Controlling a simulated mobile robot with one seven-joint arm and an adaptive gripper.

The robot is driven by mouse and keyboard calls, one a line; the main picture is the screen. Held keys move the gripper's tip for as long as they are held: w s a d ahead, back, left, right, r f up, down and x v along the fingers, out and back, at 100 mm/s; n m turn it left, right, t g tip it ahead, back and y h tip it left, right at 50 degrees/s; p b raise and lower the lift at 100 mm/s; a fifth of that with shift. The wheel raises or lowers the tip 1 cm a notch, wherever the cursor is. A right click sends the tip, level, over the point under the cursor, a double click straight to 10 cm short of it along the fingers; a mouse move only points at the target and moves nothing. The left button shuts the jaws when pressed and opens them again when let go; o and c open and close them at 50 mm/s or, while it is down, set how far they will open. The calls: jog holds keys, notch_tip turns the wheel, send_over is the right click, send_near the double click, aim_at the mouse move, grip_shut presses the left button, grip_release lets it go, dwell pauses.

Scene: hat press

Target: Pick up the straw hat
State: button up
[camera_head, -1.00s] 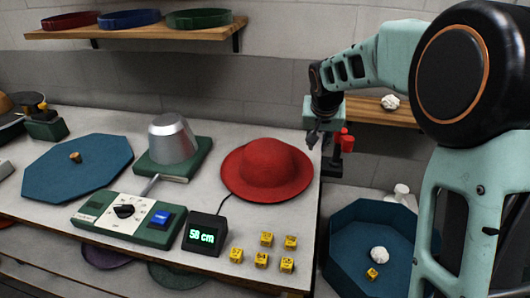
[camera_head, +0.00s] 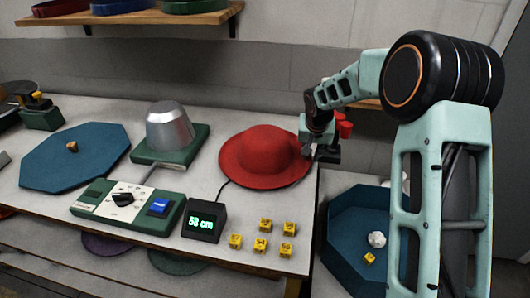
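A red hat (camera_head: 265,150) with a round crown and wide brim lies on the right part of the workbench. I cannot tell if it is straw. At the far left edge, a dark, brownish rounded shape (camera_head: 18,88) is partly cut off; I cannot tell if it is a hat. My gripper (camera_head: 323,153) is at the right edge of the red hat's brim, close to it in the picture. Whether it touches the brim, and whether its fingers are open or shut, is too small and dark to tell.
A metal hat block (camera_head: 170,127), a control panel (camera_head: 127,205), a "58 cm" display (camera_head: 204,220) and several yellow cubes (camera_head: 260,244) stand on the bench. A blue octagonal board (camera_head: 75,172) lies left. A blue bin (camera_head: 345,265) is at lower right. A shelf (camera_head: 140,17) hangs above.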

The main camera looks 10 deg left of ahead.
jog(key=shift+w+f, duration=0.25)
jog(key=shift+f, duration=0.25)
grip_shut()
jog(key=shift+r, duration=0.1)
notch_tip(320, 180, up, 10)
dwell(0.3)
dwell(0.8)
